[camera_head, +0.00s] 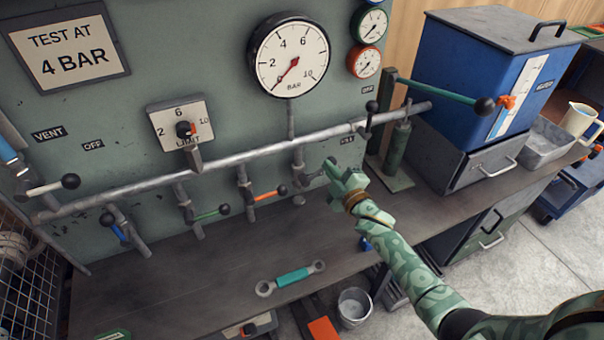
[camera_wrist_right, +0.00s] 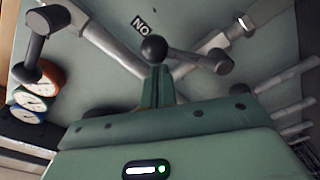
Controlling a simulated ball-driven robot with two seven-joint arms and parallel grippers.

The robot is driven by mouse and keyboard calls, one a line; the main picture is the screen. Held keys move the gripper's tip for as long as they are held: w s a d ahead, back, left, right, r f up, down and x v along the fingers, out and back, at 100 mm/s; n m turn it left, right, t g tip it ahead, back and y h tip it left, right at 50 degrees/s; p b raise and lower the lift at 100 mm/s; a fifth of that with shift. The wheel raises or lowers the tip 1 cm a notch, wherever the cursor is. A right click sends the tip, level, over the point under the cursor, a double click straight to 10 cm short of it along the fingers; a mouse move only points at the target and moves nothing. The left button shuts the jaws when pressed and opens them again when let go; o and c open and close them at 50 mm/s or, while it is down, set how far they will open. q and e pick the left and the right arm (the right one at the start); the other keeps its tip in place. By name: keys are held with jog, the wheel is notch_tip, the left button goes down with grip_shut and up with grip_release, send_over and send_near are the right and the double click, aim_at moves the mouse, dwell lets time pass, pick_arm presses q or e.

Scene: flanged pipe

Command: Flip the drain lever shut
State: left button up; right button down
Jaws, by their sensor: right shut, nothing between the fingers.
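No label reading drain can be made out. A grey lever with a black ball end (camera_wrist_right: 153,48) sits on a downpipe valve at the right end of the pipe row. Its ball is right at the tips of my right gripper (camera_head: 337,174), which also shows in the right wrist view (camera_wrist_right: 160,85). That gripper is shut and empty; I cannot tell whether it touches the ball. The gripper mostly hides this lever in the head view. A second black-knobbed lever (camera_head: 371,108) stands on the main pipe to the right. My left gripper is not in view.
Green-handled (camera_head: 208,215), orange-handled (camera_head: 270,194) and blue-handled (camera_head: 115,228) levers stick out along the lower pipes. A white lever (camera_head: 50,187) is at far left. A wrench (camera_head: 291,277) lies on the bench. A blue tank (camera_head: 490,70) stands at right.

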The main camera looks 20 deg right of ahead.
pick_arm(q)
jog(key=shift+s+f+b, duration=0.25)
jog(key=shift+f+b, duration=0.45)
pick_arm(e)
jog(key=shift+d+f+m, duration=0.4)
jog(key=shift+f+m, duration=0.3)
jog(key=shift+m, duration=0.45)
jog(key=shift+d+f+m, duration=0.45)
jog(key=shift+f+m, duration=0.2)
jog(key=shift+m, duration=0.45)
jog(key=shift+d+f+m, duration=0.4)
jog(key=shift+f+m, duration=0.3)
jog(key=shift+m, duration=0.45)
